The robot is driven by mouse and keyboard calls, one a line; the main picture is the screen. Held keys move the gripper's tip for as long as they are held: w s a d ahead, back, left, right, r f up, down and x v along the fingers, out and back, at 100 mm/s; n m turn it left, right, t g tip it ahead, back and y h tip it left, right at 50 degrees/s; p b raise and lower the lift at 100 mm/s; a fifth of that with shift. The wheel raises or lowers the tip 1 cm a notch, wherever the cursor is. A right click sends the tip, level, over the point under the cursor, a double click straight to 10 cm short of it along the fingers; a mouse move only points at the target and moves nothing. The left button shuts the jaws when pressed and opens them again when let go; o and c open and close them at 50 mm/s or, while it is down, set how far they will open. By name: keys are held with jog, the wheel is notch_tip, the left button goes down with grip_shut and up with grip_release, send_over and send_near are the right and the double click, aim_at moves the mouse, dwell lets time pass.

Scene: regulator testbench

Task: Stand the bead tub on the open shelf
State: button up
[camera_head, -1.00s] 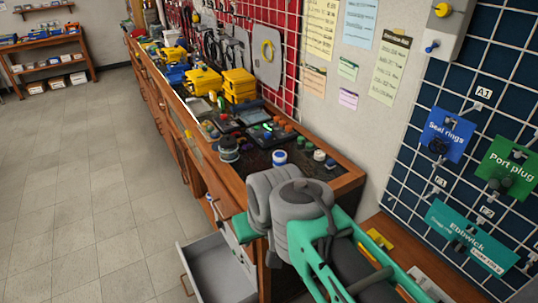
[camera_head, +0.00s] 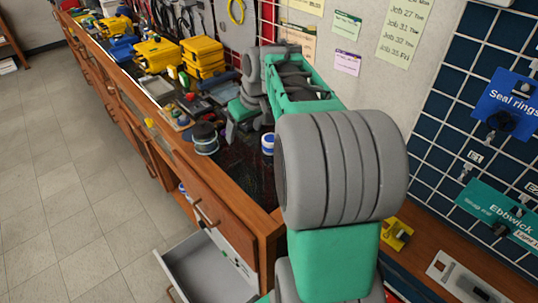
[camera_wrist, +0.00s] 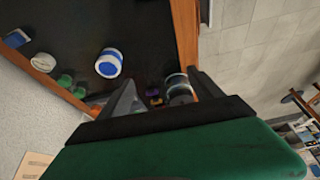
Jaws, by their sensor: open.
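A squat, clear-sided tub with a dark top (camera_head: 205,139) stands upright near the bench's front edge. A white tub with a blue band (camera_head: 268,143) stands to its right; it also shows in the wrist view (camera_wrist: 109,63). No label is readable, so I cannot tell for certain which is the bead tub. My gripper (camera_head: 231,133) is open over the bench, just right of the clear tub. In the wrist view my gripper (camera_wrist: 160,78) has the clear tub (camera_wrist: 179,88) beyond its fingers, nearer the right finger, apparently ungripped. The open shelf is not clearly identifiable.
A grey drawer (camera_head: 205,268) stands pulled out below the bench's near end. Yellow cases (camera_head: 203,57), a grey tray (camera_head: 155,87) and small parts crowd the bench farther back. A wire grid with signs (camera_head: 505,105) is at right. The floor (camera_head: 75,185) at left is clear.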

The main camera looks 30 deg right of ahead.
aim_at(272, 139)
jog(key=shift+o, duration=0.2)
jog(key=w+d+f, duration=0.1)
jog(key=d+f, duration=0.1)
jog(key=d, duration=0.2)
jog(key=w+d+f+b, duration=0.1)
jog(key=d+f, duration=0.2)
jog(key=d, duration=0.2)
jog(key=w+d+f+b, duration=0.1)
jog(key=d+f, duration=0.2)
jog(key=d, duration=0.1)
jog(key=shift+d+f, duration=0.15)
jog(key=shift+f, duration=0.05)
jog(key=p+x, duration=0.1)
jog(key=x, duration=0.6)
jog(key=shift+w+f, duration=0.2)
jog(key=shift+w, duration=0.05)
jog(key=c, duration=1.7)
